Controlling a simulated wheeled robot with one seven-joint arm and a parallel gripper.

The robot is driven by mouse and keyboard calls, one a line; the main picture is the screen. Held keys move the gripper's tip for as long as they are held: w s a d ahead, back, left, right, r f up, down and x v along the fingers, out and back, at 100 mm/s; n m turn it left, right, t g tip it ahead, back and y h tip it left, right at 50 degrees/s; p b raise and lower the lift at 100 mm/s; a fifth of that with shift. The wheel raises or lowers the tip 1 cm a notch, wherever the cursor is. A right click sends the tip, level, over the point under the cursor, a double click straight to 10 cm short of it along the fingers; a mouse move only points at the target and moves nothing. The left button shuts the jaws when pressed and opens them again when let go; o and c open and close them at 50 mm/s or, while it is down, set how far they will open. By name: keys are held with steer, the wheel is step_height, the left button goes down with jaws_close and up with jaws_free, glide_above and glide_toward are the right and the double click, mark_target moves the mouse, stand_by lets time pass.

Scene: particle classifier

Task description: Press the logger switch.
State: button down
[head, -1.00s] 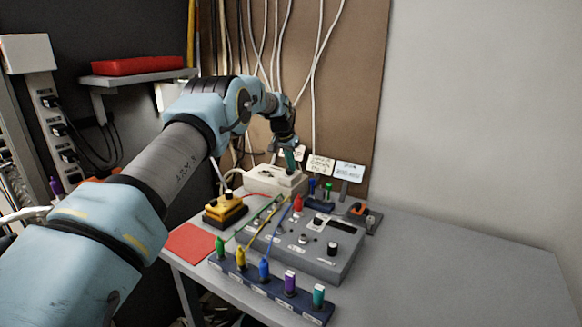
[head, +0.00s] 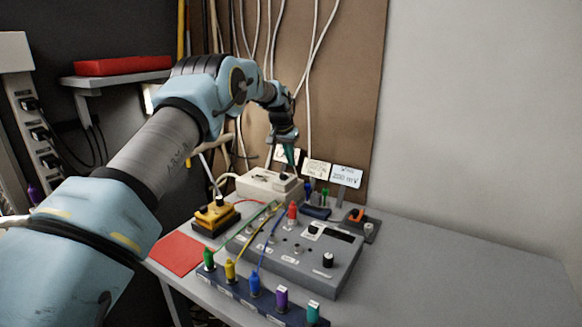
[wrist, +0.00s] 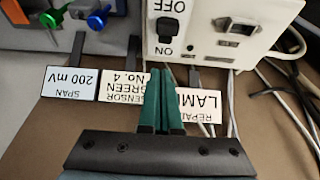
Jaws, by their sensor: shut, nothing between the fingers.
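A white box (head: 262,186) stands at the back of the bench. It also shows in the wrist view (wrist: 213,50), with a black switch (wrist: 167,28) between the marks OFF and ON. No readable mark names this box as the logger. The switch shows as a dark spot on the box's top in the head view (head: 284,177). My gripper (head: 294,163) is above the back of the box, its green fingers pointing down. In the wrist view its fingers (wrist: 160,72) are together and empty, with the tips just below the ON mark. Contact with the box is not visible.
Sign cards (head: 346,176) stand behind the box; one (wrist: 70,82) reads SPAN 200 mV. A grey control panel (head: 300,262), a yellow-topped unit (head: 216,215) and a row of coloured plugs (head: 254,284) are nearer. White cables hang behind. The bench's right side is clear.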

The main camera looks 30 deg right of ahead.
steer(key=b+v, duration=0.1)
steer(key=v, duration=0.6)
steer(key=shift+b, duration=0.4)
steer(key=shift+r, duration=0.15)
steer(key=s+a+n+y, duration=0.1)
steer(key=s+a+n, duration=0.15)
steer(key=a, duration=1.35)
steer(key=s+a+n+y, duration=0.15)
steer(key=a+n, duration=0.25)
steer(key=a, duration=1.2)
steer(key=s+a+f+n, duration=0.2)
steer(key=s+a, duration=0.7)
steer(key=s, duration=0.1)
steer(key=s+a+f+n, duration=0.2)
steer(key=s+a+f, duration=0.1)
steer(key=s+a, duration=0.6)
steer(key=s, duration=0.2)
steer(key=shift+s+a+f+y, duration=0.2)
steer(key=shift+s+a+y, duration=0.05)
steer(key=shift+a+y, duration=0.1)
